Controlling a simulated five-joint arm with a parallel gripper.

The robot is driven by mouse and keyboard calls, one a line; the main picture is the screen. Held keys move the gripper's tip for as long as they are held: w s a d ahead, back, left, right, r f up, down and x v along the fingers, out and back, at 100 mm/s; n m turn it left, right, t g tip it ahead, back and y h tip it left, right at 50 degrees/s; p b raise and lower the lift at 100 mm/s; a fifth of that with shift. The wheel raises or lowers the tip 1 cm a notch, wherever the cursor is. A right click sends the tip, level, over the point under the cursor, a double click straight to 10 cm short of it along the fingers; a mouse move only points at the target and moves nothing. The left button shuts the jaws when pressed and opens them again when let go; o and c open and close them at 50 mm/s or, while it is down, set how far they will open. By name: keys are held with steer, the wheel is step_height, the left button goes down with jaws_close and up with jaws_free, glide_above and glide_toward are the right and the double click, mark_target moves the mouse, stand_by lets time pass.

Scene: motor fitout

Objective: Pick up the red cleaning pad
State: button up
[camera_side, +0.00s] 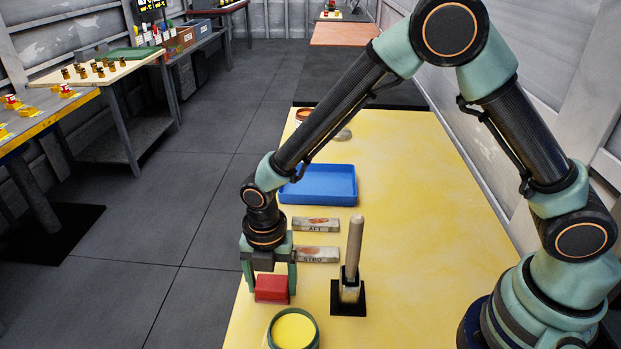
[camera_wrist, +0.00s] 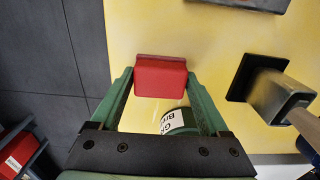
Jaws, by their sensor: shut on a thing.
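The red cleaning pad (camera_side: 272,288) is between the two fingers of my gripper (camera_side: 269,285), near the left edge of the yellow table. In the wrist view the red pad (camera_wrist: 160,78) sits between the fingertips of my gripper (camera_wrist: 158,82), with the green fingers at its left and right sides. My gripper is shut on the pad. Whether the pad touches the table or is slightly above it, I cannot tell.
A round green tin with a yellow top (camera_side: 293,329) stands in front of the pad. A wooden-handled tool (camera_side: 355,245) stands upright in a black-based holder (camera_side: 348,297) to the right. Labelled blocks (camera_side: 316,224) and a blue tray (camera_side: 320,184) lie behind on the yellow table (camera_side: 420,250).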

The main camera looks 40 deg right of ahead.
mark_target(272, 282)
steer(key=shift+r, duration=0.1)
step_height(272, 282, up, 20)
stand_by(0.5)
